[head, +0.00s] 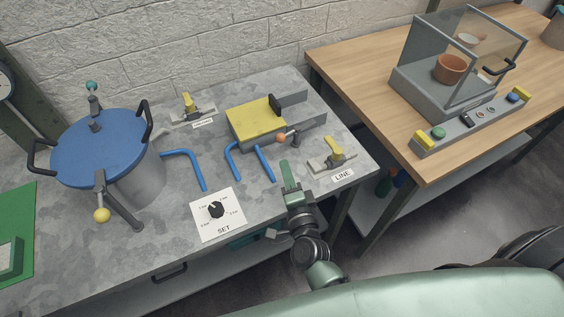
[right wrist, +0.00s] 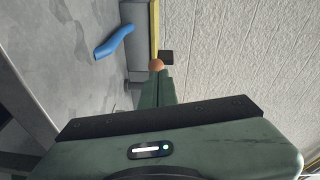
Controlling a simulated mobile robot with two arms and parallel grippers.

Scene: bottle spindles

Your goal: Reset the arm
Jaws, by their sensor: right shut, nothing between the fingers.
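My right gripper (head: 288,178) is at the front edge of the grey bench, between a blue pipe and the LINE valve. Its green fingers are shut and empty, pointing toward the back of the bench. In the right wrist view the closed fingers (right wrist: 158,87) show from behind, with an orange ball knob (right wrist: 156,65) seen just past their tips. In the head view that orange knob (head: 281,138) sits on a lever by the yellow-topped block, apart from the fingers. My left gripper is not in the head view.
On the grey bench (head: 180,245) stand a blue-lidded pot (head: 105,145), a SET dial (head: 216,209), blue pipes (head: 190,160), a LINE valve (head: 333,155) and a yellow-topped block (head: 255,120). A wooden table (head: 370,85) at the right bears a clear-walled case (head: 450,65) and a button panel (head: 470,122).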

